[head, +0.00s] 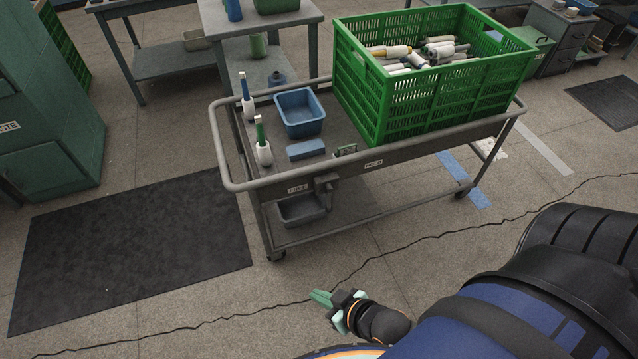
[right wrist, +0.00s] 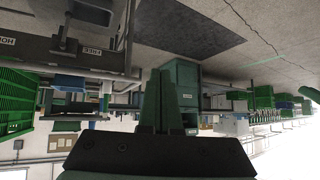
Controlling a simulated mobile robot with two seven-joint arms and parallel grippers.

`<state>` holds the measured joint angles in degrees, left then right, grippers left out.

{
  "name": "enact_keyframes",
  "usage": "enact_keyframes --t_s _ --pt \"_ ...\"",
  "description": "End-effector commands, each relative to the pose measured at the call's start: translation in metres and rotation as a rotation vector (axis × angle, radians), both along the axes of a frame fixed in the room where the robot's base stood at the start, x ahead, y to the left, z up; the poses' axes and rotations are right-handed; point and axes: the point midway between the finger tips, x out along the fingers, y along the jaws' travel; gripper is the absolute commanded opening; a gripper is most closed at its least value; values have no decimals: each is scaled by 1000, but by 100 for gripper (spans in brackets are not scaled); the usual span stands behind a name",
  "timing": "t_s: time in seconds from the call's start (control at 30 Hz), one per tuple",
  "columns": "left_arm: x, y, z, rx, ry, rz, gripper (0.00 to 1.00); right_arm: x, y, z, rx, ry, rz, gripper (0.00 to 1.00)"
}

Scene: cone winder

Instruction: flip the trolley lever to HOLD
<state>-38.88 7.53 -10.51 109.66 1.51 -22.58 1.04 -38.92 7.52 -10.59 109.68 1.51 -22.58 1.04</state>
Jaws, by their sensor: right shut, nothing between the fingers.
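The grey trolley (head: 240,187) stands in the middle of the head view. Its dark lever (head: 326,186) is on the near side rail, close beside the FREE plate (head: 298,189). The HOLD plate (head: 373,163) is farther right on the same rail. In the upside-down right wrist view the lever (right wrist: 66,42) shows at upper left, between the FREE plate (right wrist: 91,50) and the HOLD plate (right wrist: 6,41). My right gripper (head: 318,297) is shut and empty, in front of the trolley and apart from the lever. My left gripper is not in view.
On the trolley are a green crate (head: 440,105) of yarn cones, a blue bin (head: 300,112) and two upright bobbins (head: 263,150). A dark mat (head: 130,255) lies on the floor at left. The floor before the trolley is clear.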

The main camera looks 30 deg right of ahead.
Motion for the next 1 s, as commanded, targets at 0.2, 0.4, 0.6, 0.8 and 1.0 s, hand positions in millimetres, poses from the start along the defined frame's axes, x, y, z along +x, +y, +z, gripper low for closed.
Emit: enact_keyframes --t_s 0.2,0.4,0.6,0.8,1.0 --pt "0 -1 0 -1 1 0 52 0 0 0 -1 0 -1 0" --pt "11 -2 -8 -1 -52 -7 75 9 -7 -28 -44 -5 4 0" --pt "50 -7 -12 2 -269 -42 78 42 -33 -108 -213 -32 19 0" --pt "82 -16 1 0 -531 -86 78 87 -68 -180 -422 -84 20 0" --pt "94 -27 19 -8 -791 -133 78 137 -104 -235 -634 -161 9 0"
